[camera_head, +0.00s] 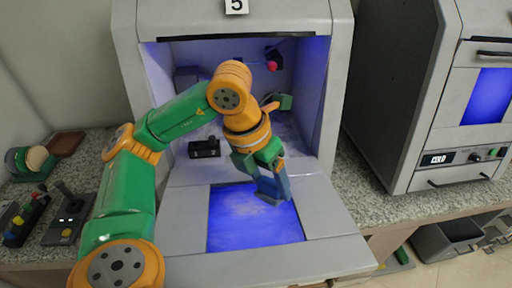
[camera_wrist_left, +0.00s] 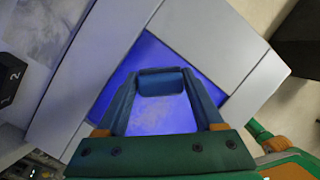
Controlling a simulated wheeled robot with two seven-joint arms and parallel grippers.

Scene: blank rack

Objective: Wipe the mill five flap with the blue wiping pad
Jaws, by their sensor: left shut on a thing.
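Mill five (camera_head: 342,70), a grey cabinet with a "5" plate, stands open. Its grey flap (camera_head: 335,225) is folded down at the front and has a blue window panel (camera_head: 228,228) with paler, hazy patches. The flap also shows in the left wrist view (camera_wrist_left: 215,42). My left gripper (camera_head: 272,188) is over the right part of the panel, pointing down. It is shut on the blue wiping pad (camera_wrist_left: 161,82), which lies across between the fingertips above or on the panel. I cannot tell whether the pad touches it. My right gripper is not in view.
A black block (camera_head: 205,148) sits inside the mill, and a red knob (camera_head: 272,66) is at its back. Another mill (camera_head: 400,120) marked "COLD" stands at the right. A control box with a joystick (camera_head: 70,208) and a plate rack (camera_head: 30,160) are on the left counter.

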